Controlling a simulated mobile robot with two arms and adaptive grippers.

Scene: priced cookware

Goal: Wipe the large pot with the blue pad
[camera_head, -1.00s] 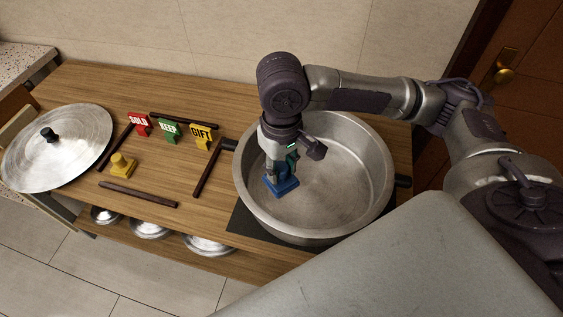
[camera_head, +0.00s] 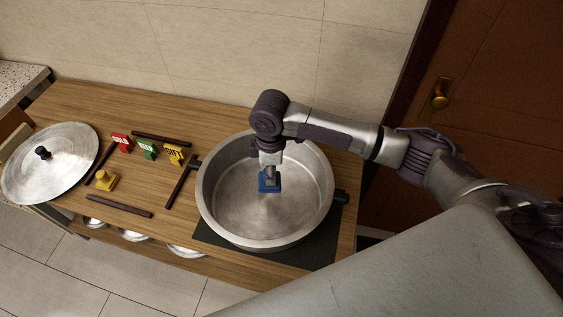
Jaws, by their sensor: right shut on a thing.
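The large pot (camera_head: 228,205) is a wide, open metal pot with dark side handles. It stands on a dark mat at the right part of the wooden table. The blue pad (camera_head: 269,184) is inside the pot's opening, near the middle of the pot. My right gripper (camera_head: 269,172) points down into the pot and is shut on the blue pad. I cannot tell whether the pad touches the pot's floor. My left gripper is not in view.
On the wooden table (camera_head: 75,102) a lid (camera_head: 65,178) lies at the left. Red (camera_head: 121,142), green (camera_head: 147,149) and yellow (camera_head: 173,154) signs stand among dark bars (camera_head: 118,205), near a small yellow knobbed block (camera_head: 106,181). Metal ware sits on a shelf below. A door (camera_head: 480,110) is at right.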

